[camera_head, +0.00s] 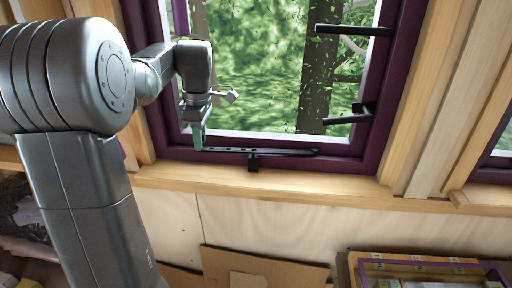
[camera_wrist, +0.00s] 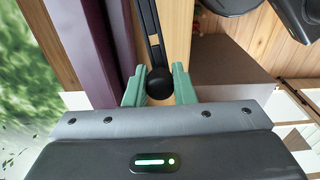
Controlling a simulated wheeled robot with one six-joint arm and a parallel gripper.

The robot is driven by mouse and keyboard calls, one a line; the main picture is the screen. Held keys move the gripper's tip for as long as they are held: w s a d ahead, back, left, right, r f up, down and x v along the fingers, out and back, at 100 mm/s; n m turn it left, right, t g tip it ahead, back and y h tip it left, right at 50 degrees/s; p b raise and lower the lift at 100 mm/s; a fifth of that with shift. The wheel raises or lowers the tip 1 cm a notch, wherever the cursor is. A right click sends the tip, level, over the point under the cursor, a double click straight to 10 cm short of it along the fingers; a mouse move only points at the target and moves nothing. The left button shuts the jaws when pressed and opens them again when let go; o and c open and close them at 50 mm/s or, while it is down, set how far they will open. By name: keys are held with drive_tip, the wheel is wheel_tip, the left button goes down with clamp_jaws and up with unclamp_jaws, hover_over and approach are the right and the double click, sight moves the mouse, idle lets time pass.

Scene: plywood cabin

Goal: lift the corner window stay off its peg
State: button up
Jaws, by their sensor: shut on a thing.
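The black window stay (camera_head: 285,152) lies nearly level along the bottom of the purple window frame (camera_head: 370,100). A row of holes shows in its left part. A small black peg bracket (camera_head: 253,162) sits on the lower frame under the bar; whether the peg sits in a hole is too small to tell. My gripper (camera_head: 197,143) is at the stay's left end, its green fingers pointing down. In the wrist view my gripper (camera_wrist: 158,84) has its fingers on both sides of the stay's round black knob (camera_wrist: 160,83), shut on it. The bar (camera_wrist: 149,25) runs away from the knob.
Two black handles (camera_head: 345,30) stick out at the window's right side, one above the other. A wooden sill (camera_head: 300,184) runs below the frame. Cardboard (camera_head: 265,268) and a box with a purple-edged frame (camera_head: 430,262) stand low at right.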

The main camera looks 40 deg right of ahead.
drive_tip(key=shift+t+y, duration=0.4)
drive_tip(key=shift+y, duration=0.1)
drive_tip(key=shift+s+d+r+p, duration=0.1)
drive_tip(key=shift+d+r+p, duration=0.05)
drive_tip(key=shift+r+p, duration=0.45)
drive_tip(key=shift+s+d+r+p, duration=0.1)
drive_tip(key=shift+s+r+p, duration=0.05)
drive_tip(key=shift+r+p, duration=0.5)
drive_tip(key=shift+s+d+r+p, duration=0.15)
drive_tip(key=shift+r+p, duration=0.3)
drive_tip(key=shift+r, duration=0.25)
